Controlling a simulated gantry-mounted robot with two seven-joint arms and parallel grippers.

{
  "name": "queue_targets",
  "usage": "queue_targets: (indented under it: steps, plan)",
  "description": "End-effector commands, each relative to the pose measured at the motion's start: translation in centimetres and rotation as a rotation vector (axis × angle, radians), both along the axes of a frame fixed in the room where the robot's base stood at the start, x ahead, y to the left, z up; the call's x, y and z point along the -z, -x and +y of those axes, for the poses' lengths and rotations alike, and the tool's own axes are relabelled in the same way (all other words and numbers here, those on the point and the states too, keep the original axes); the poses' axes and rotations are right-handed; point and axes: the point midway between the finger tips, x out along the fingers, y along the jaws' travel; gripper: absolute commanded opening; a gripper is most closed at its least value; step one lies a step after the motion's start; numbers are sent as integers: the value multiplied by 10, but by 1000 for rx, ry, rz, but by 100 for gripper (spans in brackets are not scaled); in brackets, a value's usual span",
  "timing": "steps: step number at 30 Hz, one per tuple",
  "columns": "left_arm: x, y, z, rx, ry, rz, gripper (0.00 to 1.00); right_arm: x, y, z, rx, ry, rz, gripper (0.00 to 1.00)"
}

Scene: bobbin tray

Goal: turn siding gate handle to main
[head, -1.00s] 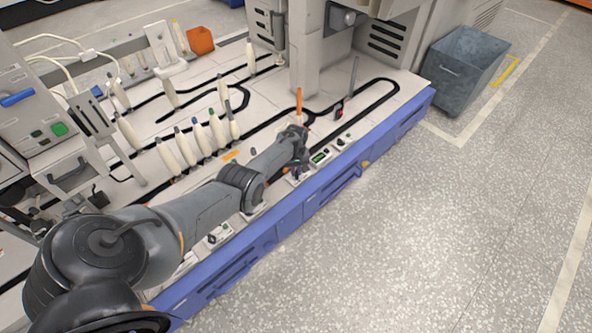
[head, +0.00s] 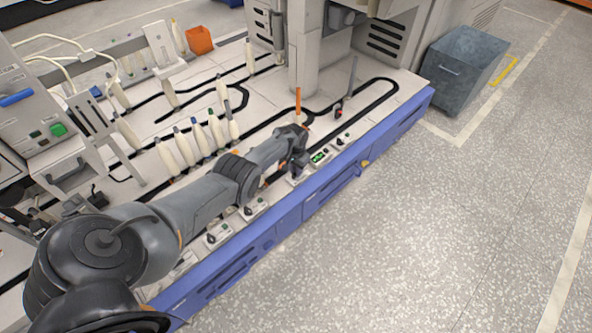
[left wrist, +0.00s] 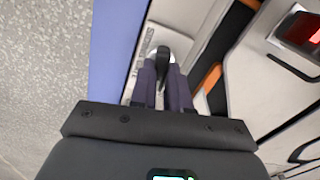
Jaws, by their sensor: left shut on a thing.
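The handle (left wrist: 162,62) is a black lever on a round light base, set in a pale labelled plate (left wrist: 138,75) beside the blue bench edge. My left gripper (left wrist: 164,82) has its two dark fingers shut on the handle, one on each side; the lever tip shows between and beyond them. In the head view my left gripper (head: 297,172) points down at the front edge of the bench, and its own wrist hides the handle there. My right gripper is not in view.
Several similar switch plates line the front edge, one (head: 222,234) to the left and one with a green display (head: 320,157) to the right. An orange upright post (head: 298,101) stands behind the wrist. Cream bobbins (head: 185,148) stand on the black track. A grey bin (head: 466,70) is on the floor.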

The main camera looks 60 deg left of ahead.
Motion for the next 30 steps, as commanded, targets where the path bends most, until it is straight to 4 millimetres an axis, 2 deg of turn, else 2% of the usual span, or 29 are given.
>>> queue_targets:
  steps: [12, 28, 29, 30]
  plan:
    - [0, 0, -1, 188, 0, -1, 0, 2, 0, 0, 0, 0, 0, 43]
    - [0, -1, -1, 213, 0, -1, 0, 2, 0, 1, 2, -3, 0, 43]
    - [0, -1, -1, 213, 0, -1, 19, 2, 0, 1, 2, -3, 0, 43]
    - [0, 0, -1, 213, 0, -1, 25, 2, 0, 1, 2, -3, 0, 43]
